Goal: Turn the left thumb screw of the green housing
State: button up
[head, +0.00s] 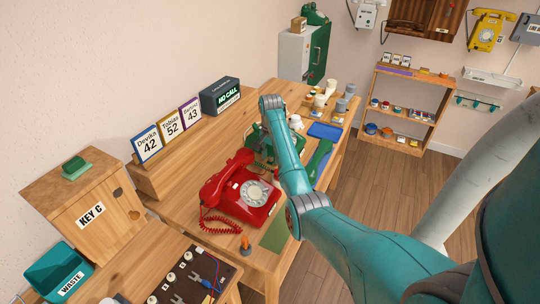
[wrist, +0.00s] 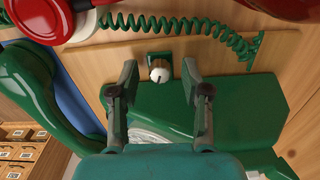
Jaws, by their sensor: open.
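The green housing (wrist: 235,108) fills the lower middle of the wrist view, with part of a pale dial (wrist: 150,138) at its side. A small white thumb screw (wrist: 160,74) with a dark mark sits at its edge, in front of a dark green block. My gripper (wrist: 158,92) is open and empty, one finger on each side of the screw, both apart from it. Only this one screw shows clearly. In the head view the green housing (head: 258,150) is partly hidden by my arm, and my fingers are hidden.
A red dial phone (head: 242,196) stands close by on the wooden table. A green coiled cord (wrist: 190,25) and a green handset (wrist: 28,85) lie near my fingers. A blue tray (head: 325,131) and several cups lie beyond. A green mat (head: 274,236) lies at the table's near edge.

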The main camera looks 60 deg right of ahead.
grip_shut()
jog(key=shift+n, duration=0.4)
jog(key=n, duration=0.3)
jog(key=shift+n, duration=1.9)
grip_release()
